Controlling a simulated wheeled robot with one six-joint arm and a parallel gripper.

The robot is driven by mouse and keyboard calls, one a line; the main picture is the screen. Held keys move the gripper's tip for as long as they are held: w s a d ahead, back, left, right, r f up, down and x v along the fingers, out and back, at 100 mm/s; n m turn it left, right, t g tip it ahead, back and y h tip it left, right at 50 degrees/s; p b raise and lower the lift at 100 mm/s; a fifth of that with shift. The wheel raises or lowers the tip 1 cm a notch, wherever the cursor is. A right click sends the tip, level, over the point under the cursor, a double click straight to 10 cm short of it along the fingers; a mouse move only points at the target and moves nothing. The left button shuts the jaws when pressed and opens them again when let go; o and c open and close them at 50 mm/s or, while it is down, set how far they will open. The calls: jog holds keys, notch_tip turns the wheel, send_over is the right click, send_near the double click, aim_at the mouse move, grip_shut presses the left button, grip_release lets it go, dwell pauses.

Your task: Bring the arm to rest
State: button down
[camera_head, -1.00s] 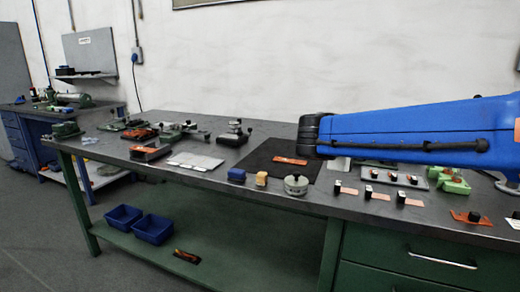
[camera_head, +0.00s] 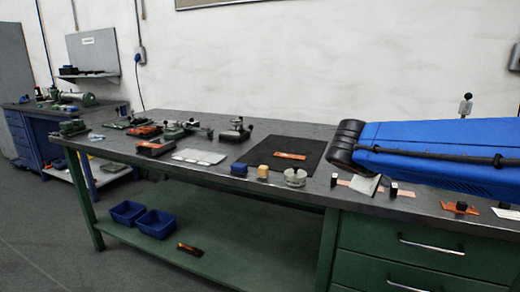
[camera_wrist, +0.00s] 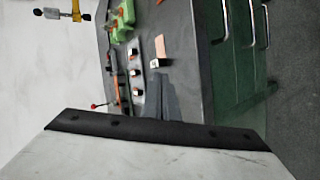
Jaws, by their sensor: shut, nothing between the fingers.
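My blue arm reaches in from the right in the head view, low over the right part of the bench (camera_head: 225,172). Its black rounded end hides part of the bench top. My gripper (camera_wrist: 161,82) shows in the wrist view as close-set grey fingers, shut and empty, with bench items beyond them. A pale grey piece (camera_head: 366,186) shows just below the arm's black end; I cannot tell what it is.
An orange strip (camera_head: 290,156) lies on a black mat (camera_head: 262,153). A dark-knobbed post (camera_head: 466,103) rises behind my arm. Several green parts (camera_wrist: 122,25) lie on the bench.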

jog(key=s+a+f+m+g+y, duration=0.1)
jog(key=s+f+m+y, duration=0.3)
jog(key=s+f, duration=0.4)
jog(key=s+a+f+m+g+y, duration=0.1)
jog(key=s+a+f+m+y, duration=0.2)
jog(key=s+f, duration=0.5)
jog(key=s+m+y, duration=0.1)
jog(key=s, duration=0.6)
jog(key=shift+f, duration=0.15)
jog(key=shift+a, duration=0.1)
